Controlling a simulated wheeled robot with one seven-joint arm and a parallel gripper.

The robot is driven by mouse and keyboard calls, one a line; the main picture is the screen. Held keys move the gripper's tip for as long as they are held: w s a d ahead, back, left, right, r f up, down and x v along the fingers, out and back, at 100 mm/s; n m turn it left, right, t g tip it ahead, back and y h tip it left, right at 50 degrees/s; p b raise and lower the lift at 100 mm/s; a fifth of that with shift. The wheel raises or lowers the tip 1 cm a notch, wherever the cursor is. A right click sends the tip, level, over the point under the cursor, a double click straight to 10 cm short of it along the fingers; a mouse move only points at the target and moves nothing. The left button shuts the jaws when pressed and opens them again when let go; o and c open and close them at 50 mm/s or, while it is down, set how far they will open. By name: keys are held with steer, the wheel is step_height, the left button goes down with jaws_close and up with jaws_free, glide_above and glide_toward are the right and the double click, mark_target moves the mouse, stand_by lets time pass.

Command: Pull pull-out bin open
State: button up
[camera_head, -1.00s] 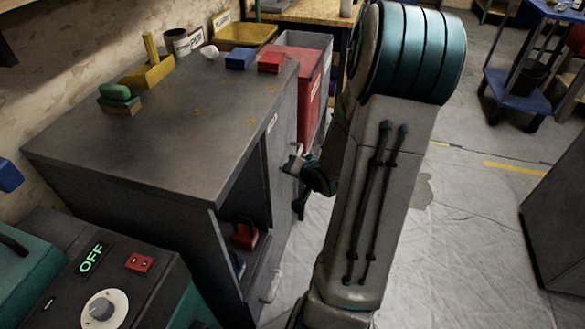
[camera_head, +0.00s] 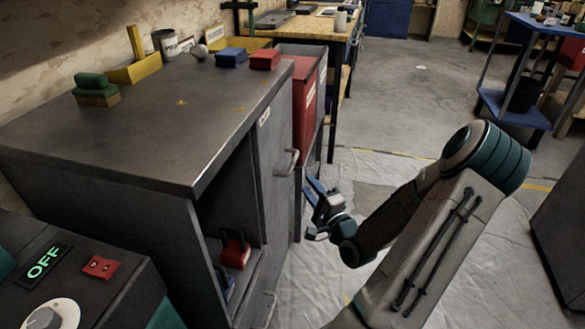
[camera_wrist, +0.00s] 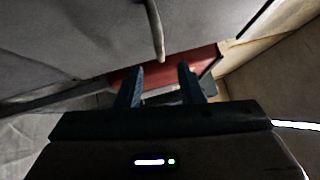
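The grey cabinet (camera_head: 120,140) stands at the left in the head view. Its tall front panel (camera_head: 272,165) carries a small label and a curved bar handle (camera_head: 288,163); the panel looks flush with the cabinet. A second handle (camera_head: 268,308) shows lower down. I cannot tell for certain which front is the pull-out bin. My gripper (camera_head: 313,210) is open and empty, in front of the cabinet, right of and apart from the upper handle. In the wrist view, a curved handle (camera_wrist: 155,30) shows above my spread fingers (camera_wrist: 161,80), not between them.
A red bin (camera_head: 304,115) stands just behind the cabinet. An open compartment holds a red object (camera_head: 235,250). Blocks and a mug (camera_head: 165,42) sit on the cabinet top. A grey box (camera_head: 560,225) stands at the right. Sheeted floor is clear between.

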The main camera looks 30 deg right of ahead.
mark_target(293, 163)
steer(key=w, duration=0.3)
steer(key=w+r+b, duration=0.1)
steer(key=w, duration=0.3)
steer(key=w+b, duration=0.1)
steer(key=w, duration=0.2)
steer(key=shift+w+d+r, duration=0.2)
steer(key=shift+w+d, duration=0.05)
steer(key=shift+d, duration=0.1)
jaws_close()
